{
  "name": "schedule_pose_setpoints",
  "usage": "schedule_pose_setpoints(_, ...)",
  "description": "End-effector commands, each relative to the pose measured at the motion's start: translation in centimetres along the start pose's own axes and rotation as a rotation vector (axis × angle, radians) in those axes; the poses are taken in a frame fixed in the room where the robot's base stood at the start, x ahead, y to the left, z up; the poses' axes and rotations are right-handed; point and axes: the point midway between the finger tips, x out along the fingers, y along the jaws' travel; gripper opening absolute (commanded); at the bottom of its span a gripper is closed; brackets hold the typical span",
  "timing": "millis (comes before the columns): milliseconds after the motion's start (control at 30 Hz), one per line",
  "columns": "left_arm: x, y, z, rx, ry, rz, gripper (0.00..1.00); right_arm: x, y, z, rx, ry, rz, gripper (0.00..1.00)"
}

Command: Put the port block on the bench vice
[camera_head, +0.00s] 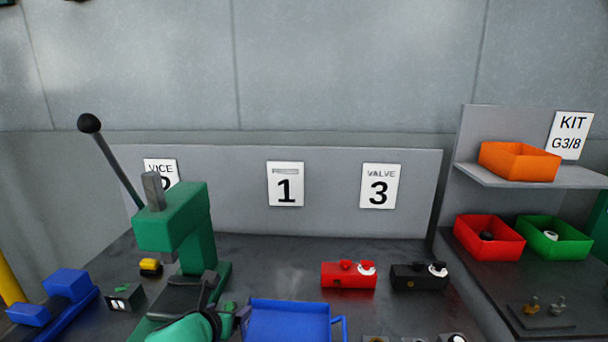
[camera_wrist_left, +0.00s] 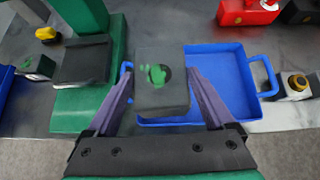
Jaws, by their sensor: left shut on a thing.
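My left gripper (camera_wrist_left: 161,82) is shut on a dark grey port block (camera_wrist_left: 161,70) with a green-marked round port in its top face. In the left wrist view the block sits between the two finger tips, in front of the blue tray. In the head view the left gripper (camera_head: 226,314) is low in the picture, between the green press and the blue tray; the block is hard to make out there. The blue bench vice (camera_head: 70,285) stands at the far left of the bench, well left of the gripper. My right gripper is not in view.
The tall green press (camera_head: 180,225) with a long lever stands between gripper and vice. A small dark block (camera_head: 125,298) and a yellow-topped part (camera_head: 150,267) lie near it. The blue tray (camera_head: 290,304) is right of the gripper. Red (camera_head: 348,277) and black (camera_head: 418,278) valve blocks stand behind.

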Motion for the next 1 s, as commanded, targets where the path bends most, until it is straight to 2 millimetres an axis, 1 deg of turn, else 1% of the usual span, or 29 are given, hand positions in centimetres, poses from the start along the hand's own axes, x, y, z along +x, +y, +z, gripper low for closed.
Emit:
schedule_pose_setpoints(33,-0.5,0.0,-1.2,0.002,-0.003,0.003,0.00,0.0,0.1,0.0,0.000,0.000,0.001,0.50)
schedule_pose_setpoints(300,-2.9,-0.1,-8.4,-0.010,0.001,0.016,0.00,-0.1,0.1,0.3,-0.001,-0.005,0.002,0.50)
schedule_pose_setpoints(500,-4.5,-0.1,-13.0,-0.019,-0.001,0.024,0.00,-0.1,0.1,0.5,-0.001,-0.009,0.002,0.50)
schedule_pose_setpoints(633,-5.3,-0.2,-15.2,-0.022,-0.001,0.028,0.00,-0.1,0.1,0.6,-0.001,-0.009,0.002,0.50)
schedule_pose_setpoints(833,-6.1,-0.2,-17.6,-0.026,-0.003,0.033,0.00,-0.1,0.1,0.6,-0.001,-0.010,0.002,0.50)
schedule_pose_setpoints(1000,-6.1,-1.1,-17.2,-0.030,-0.007,0.011,0.00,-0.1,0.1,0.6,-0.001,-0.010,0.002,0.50)
